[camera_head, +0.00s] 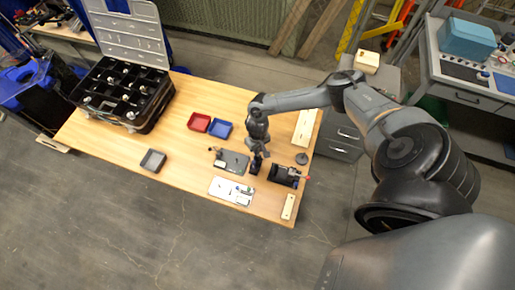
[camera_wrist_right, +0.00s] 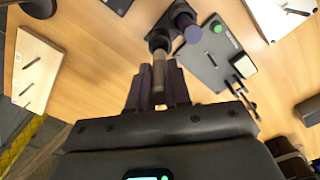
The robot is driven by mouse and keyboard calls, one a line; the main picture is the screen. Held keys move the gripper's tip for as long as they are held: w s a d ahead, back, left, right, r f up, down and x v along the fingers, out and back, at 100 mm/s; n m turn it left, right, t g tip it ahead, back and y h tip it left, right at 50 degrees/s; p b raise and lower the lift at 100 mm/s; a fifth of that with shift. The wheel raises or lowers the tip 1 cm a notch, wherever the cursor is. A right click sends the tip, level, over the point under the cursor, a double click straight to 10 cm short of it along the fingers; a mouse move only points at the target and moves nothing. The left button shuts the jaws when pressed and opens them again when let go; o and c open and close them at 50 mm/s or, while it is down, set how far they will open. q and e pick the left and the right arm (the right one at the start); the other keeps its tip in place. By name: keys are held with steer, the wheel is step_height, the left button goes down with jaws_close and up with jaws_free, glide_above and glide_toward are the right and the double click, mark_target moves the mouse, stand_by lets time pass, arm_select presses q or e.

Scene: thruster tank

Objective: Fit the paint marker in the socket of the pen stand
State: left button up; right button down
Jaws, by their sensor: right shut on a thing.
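My right gripper (camera_head: 259,151) points down over the right part of the table. In the right wrist view its two fingers (camera_wrist_right: 159,88) are closed around the paint marker (camera_wrist_right: 158,70), a short grey-brown cylinder with a darker far end. Just beyond that end is a dark stand (camera_wrist_right: 176,14), which I take for the pen stand, with a purple-topped round part (camera_wrist_right: 188,29). The stand is a small dark shape below the gripper in the head view (camera_head: 257,168). The marker's end overlaps the stand in the picture; I cannot tell whether it is inside the socket. My left gripper is not in view.
A grey plate (camera_head: 233,165) lies beside the stand, with a white board (camera_head: 226,190) in front. A black device (camera_head: 283,174) and round dark base (camera_head: 302,158) stand to the right. Red (camera_head: 199,120) and blue (camera_head: 220,126) trays lie behind. An open black case (camera_head: 137,127) fills the far left.

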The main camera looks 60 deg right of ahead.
stand_by(0.5)
steer(key=shift+p, duration=0.3)
steer(key=shift+f, duration=0.15)
stand_by(0.5)
steer(key=shift+f, duration=0.15)
stand_by(0.3)
steer(key=shift+f, duration=0.25)
steer(key=shift+f, duration=0.35)
steer(key=shift+f, duration=0.2)
stand_by(0.6)
steer(key=shift+f, duration=0.1)
steer(key=shift+f, duration=0.35)
